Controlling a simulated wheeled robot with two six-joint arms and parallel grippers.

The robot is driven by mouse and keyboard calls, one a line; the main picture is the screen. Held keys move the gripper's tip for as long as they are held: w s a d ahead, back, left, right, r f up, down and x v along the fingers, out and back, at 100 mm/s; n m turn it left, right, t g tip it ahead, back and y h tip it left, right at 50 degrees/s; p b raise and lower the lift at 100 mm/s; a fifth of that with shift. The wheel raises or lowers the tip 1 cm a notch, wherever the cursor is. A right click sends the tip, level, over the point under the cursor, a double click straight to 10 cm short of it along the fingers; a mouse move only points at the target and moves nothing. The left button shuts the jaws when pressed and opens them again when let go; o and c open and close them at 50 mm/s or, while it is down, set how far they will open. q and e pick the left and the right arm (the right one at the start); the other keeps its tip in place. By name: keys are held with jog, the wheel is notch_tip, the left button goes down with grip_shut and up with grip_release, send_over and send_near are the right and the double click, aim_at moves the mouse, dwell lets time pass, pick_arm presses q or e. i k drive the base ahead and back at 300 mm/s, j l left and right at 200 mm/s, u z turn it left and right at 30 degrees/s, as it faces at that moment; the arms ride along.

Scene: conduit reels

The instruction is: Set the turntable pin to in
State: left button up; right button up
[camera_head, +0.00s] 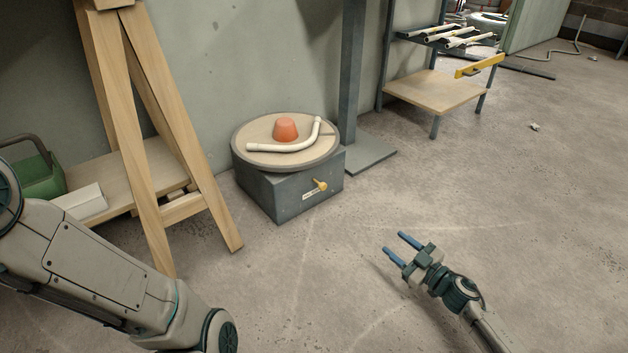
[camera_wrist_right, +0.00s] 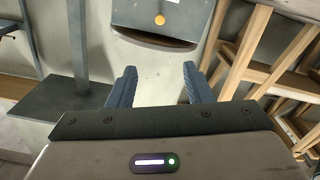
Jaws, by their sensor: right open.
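The turntable (camera_head: 250,155) is a round disc with a dark rim on a grey box base (camera_head: 283,199). The turntable pin (camera_head: 321,185) is a small yellow knob on the front face of the base, with a pale label (camera_head: 309,194) beside it. In the right wrist view the pin shows as an orange-yellow dot (camera_wrist_right: 160,20) near the top, beyond the fingers. My right gripper (camera_head: 398,244) is open and empty, to the right of the base and apart from it. My left arm enters from the left, but its gripper is outside the view.
An orange cone-like piece (camera_head: 286,129) and a bent white conduit (camera_head: 290,146) lie on the turntable. A wooden trestle (camera_head: 190,150) stands to the left, a grey post (camera_head: 351,70) behind. A shelf rack (camera_head: 436,91) stands at the back right. The floor in front is clear.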

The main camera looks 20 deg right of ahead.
aim_at(322, 186)
jog(key=i+j, duration=0.25)
jog(key=i, duration=0.2)
jog(key=i+j, duration=0.25)
jog(key=i, duration=0.2)
jog(key=k, duration=0.2)
